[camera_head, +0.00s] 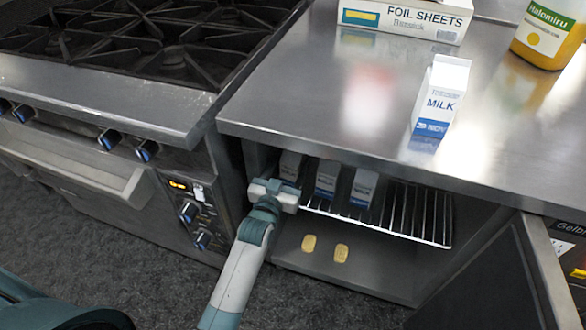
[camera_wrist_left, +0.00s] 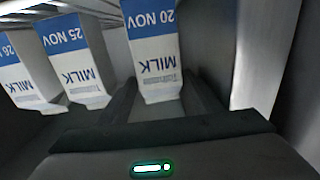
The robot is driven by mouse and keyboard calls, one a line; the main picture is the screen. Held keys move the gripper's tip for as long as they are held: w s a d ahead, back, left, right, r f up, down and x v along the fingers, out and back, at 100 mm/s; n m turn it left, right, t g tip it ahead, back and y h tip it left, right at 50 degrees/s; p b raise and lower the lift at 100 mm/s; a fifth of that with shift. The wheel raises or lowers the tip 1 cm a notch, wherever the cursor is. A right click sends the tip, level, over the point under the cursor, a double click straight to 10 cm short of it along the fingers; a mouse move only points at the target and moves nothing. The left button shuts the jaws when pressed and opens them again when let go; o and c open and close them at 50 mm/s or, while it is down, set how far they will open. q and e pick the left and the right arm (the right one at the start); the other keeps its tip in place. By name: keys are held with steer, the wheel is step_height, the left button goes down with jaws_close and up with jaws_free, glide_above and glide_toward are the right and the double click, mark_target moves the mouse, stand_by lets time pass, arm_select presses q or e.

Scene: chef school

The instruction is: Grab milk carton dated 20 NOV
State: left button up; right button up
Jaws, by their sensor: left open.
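The milk carton dated 20 NOV (camera_wrist_left: 152,48) is white and blue and shows upside down in the left wrist view. In the head view it is the leftmost carton (camera_head: 290,164) on the wire shelf, partly hidden by my left gripper. My left gripper (camera_head: 286,190) is open at the shelf front. In the left wrist view its dark fingers (camera_wrist_left: 160,88) lie either side of the carton's lower picture end; contact cannot be told. The 25 NOV carton (camera_wrist_left: 76,55) stands beside it, also seen in the head view (camera_head: 327,179). My right gripper is not in view.
A third carton (camera_head: 363,188) stands right of these on the wire shelf (camera_head: 420,225). Another milk carton (camera_head: 440,98) is on the steel counter (camera_head: 300,110). Two yellow pieces (camera_head: 325,247) lie below the shelf. A stove (camera_head: 130,100) is left; an open door (camera_head: 500,275) is right.

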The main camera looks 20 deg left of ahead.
arm_select(q)
steer(key=shift+c, duration=0.7)
steer(key=c, duration=1)
steer(key=shift+r, duration=0.1)
steer(key=shift+c, duration=0.5)
steer(key=shift+r, duration=0.8)
step_height(320, 180, up, 2)
steer(key=shift+r+p, duration=0.25)
steer(key=shift+p, duration=0.1)
steer(key=s, duration=1.8)
steer(key=shift+a+f, duration=0.3)
